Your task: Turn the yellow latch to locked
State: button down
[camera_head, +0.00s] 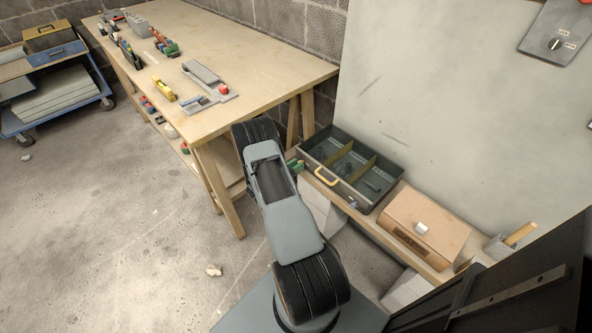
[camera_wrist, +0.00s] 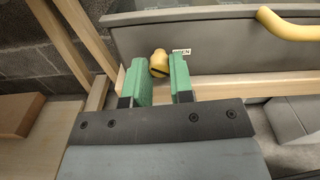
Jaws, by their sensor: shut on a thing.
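The yellow latch (camera_wrist: 159,64) is a small round knob with a dark line across it, on the grey front of an open-topped drawer (camera_wrist: 220,42). My gripper (camera_wrist: 160,76) has its green fingers on either side of the latch and is shut on it. A small white label (camera_wrist: 182,51) beside the right finger is partly covered and seems to read "OPEN". In the head view my gripper (camera_head: 295,165) is at the left end of the drawer (camera_head: 375,200), and the latch is hidden there.
A workbench (camera_head: 250,70) with parts stands behind on the left. The floor at left is mostly clear.

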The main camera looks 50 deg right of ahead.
jog(key=m+b, duration=0.8)
jog(key=m, duration=0.3)
jog(key=shift+b, duration=0.4)
jog(key=shift+m, duration=0.4)
jog(key=c, duration=1)
grip_release()
jog(key=w+a+p, duration=0.1)
jog(key=a, duration=1.2)
jog(key=shift+a, duration=0.4)
